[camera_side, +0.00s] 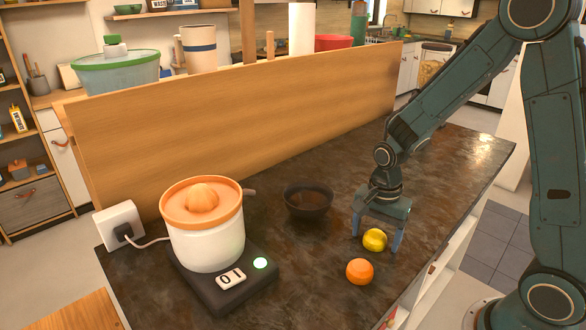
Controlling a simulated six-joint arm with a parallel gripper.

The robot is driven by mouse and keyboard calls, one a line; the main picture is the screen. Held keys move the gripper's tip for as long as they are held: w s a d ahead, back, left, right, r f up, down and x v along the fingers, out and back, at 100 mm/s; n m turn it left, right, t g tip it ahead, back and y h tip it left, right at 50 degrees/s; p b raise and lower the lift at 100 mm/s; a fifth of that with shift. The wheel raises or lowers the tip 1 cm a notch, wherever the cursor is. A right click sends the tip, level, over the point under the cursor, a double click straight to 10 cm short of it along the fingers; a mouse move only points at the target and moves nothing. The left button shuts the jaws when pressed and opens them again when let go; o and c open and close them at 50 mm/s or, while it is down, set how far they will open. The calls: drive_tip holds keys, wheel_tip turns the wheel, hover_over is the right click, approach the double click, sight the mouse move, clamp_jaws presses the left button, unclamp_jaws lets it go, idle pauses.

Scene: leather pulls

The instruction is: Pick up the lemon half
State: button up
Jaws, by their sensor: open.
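The yellow lemon half (374,240) lies on the dark countertop at the right. My gripper (377,243) points down over it, with its jaws open. One finger is to the left of the lemon half and the other is to its right. The lemon half appears to sit between the fingers, low near the counter. Whether either finger touches it I cannot tell. An orange fruit (359,272) lies on the counter just in front of the lemon half, outside the jaws.
A dark bowl (308,200) stands left of my gripper. A citrus juicer (205,225) with an orange top stands on a black base at the left. A wooden panel (240,105) runs along the back. The counter (450,165) is bare at the far right.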

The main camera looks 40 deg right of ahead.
sight(376, 233)
idle(0.4)
drive_tip(key=c, duration=1.2)
drive_tip(key=shift+o, duration=0.2)
drive_tip(key=shift+r, duration=0.1)
wheel_tip(376, 233, up, 20)
idle(0.4)
drive_tip(key=w+a+r+n, duration=0.25)
drive_tip(key=w+a, duration=0.25)
drive_tip(key=w, duration=0.4)
drive_tip(key=w+a+n, duration=0.1)
drive_tip(key=w+a, duration=0.3)
drive_tip(key=a, duration=0.3)
drive_tip(key=w+a+n, duration=0.1)
drive_tip(key=w+a, duration=0.3)
drive_tip(key=a, duration=0.4)
drive_tip(key=w+a+r+n, duration=0.1)
drive_tip(key=w+a, duration=0.3)
drive_tip(key=a, duration=0.4)
drive_tip(key=shift+w, duration=0.2)
drive_tip(key=shift+a, duration=0.55)
